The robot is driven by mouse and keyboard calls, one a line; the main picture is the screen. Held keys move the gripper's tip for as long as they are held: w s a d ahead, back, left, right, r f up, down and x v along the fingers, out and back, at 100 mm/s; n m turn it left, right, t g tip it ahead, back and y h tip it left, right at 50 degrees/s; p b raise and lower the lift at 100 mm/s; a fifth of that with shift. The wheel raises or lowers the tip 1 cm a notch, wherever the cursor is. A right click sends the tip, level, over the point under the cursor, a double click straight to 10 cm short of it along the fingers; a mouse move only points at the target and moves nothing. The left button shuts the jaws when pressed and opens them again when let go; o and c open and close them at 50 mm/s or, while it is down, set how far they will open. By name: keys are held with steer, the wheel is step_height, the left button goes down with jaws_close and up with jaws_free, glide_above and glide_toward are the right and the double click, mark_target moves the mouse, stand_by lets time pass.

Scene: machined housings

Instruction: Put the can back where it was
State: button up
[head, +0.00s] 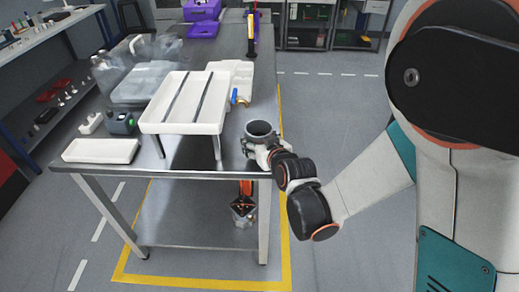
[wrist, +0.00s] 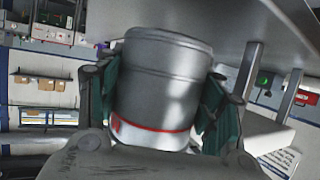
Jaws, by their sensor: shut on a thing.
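The can (wrist: 165,80) is a grey ribbed metal cylinder with a white and red band near one end. In the head view the can (head: 260,130) shows its dark round top at the table's front right corner. My gripper (wrist: 160,100) is shut on the can, with teal finger pads on both its sides. In the head view my gripper (head: 258,147) reaches in from the right and covers the can's lower part. I cannot tell whether the can touches the table.
The metal table (head: 195,165) holds a white tray stand (head: 185,125), a smaller white tray (head: 100,150), a dark grey device (head: 121,122), clear plastic containers (head: 147,85) and purple bins (head: 202,12). A container with orange and black parts (head: 244,212) stands on the lower shelf (head: 190,225).

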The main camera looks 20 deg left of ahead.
steer(key=shift+f+b, duration=0.45)
steer(key=shift+f, duration=1.05)
steer(key=shift+f, duration=0.15)
steer(key=o, duration=1.1)
steer(key=shift+d+r, duration=0.1)
steer(key=shift+r, duration=0.15)
steer(key=v, duration=1.1)
steer(key=shift+s+d+p, duration=0.2)
steer(key=shift+s+p, duration=0.15)
steer(key=shift+p, duration=0.1)
steer(key=shift+r, duration=0.2)
